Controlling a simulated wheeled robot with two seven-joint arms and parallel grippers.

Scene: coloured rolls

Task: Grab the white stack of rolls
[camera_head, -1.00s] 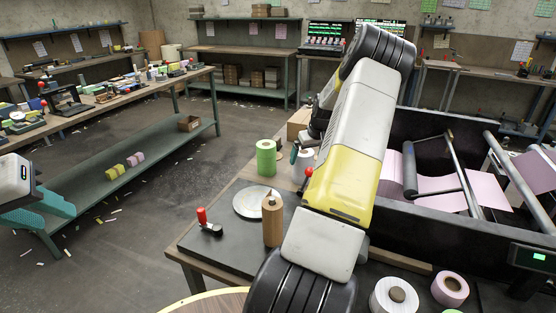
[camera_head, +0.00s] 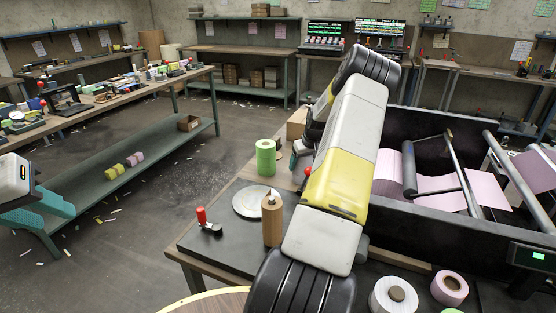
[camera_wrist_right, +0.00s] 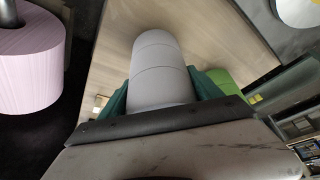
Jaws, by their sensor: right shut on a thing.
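The white stack of rolls (camera_wrist_right: 160,72) stands out between the green fingers of my right gripper (camera_wrist_right: 162,95) in the right wrist view. The fingers press on both its sides, so the gripper is shut on it. In the head view my right arm hides the stack, and only a bit of the right gripper (camera_head: 298,158) shows left of the arm. My left gripper (camera_head: 38,212) is at the far left edge of the head view, with its teal fingers apart and nothing between them.
A green roll (camera_head: 266,157), a brown roll (camera_head: 272,220), a silver disc (camera_head: 256,202) and a red-handled tool (camera_head: 207,222) stand on the near bench. A machine with a pink roll (camera_head: 388,172) is on the right. White and pink rolls (camera_head: 450,288) lie at the front.

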